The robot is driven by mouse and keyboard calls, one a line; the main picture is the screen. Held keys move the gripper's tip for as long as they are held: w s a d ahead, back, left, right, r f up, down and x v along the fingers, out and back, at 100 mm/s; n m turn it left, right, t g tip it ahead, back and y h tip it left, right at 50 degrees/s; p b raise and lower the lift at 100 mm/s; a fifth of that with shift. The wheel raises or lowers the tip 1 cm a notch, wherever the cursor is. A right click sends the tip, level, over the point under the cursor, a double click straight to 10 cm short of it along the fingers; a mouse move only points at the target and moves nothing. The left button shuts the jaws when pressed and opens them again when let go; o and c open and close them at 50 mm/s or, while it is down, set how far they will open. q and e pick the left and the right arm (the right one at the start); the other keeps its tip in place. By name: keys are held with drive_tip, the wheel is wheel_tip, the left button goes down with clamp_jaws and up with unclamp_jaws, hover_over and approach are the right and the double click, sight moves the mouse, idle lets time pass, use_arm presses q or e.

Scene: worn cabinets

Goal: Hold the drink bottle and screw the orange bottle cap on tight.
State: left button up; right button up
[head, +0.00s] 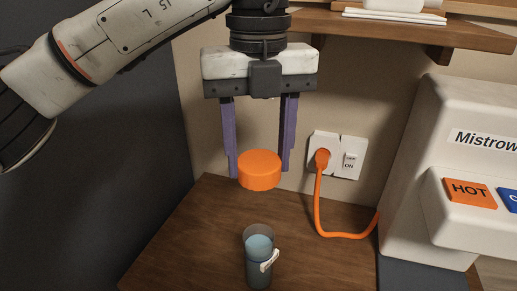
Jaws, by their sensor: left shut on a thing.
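My left gripper (259,165) points down from the top of the head view, with its two purple fingers shut on the orange bottle cap (260,171). The cap is held level, above and apart from the drink bottle. The drink bottle (259,268) is a bluish see-through cylinder with a small white tag at its right side. It stands upright on the brown wooden surface near the bottom edge of the picture, and its top looks open. Its lower end is close to the frame's edge. My right gripper is not in view.
A white dispenser (444,130) with an orange HOT button (470,190) stands at the right. An orange cord (322,212) runs to it from a wall socket (345,158). A wooden shelf (400,27) is above. The wooden counter (190,240) is clear left of the bottle.

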use_arm(q)
drive_tip(key=shift+w+f+b, duration=0.1)
drive_tip(key=shift+f+b, duration=1.6)
drive_tip(key=shift+f, duration=0.5)
wheel_tip(320, 180, down, 7)
drive_tip(key=b, duration=0.5)
drive_tip(key=shift+f, duration=0.2)
drive_tip(key=shift+f+b, duration=0.2)
drive_tip(key=shift+b, duration=0.2)
drive_tip(key=shift+f+b, duration=0.85)
drive_tip(key=shift+f, duration=0.3)
drive_tip(key=o, duration=1.1)
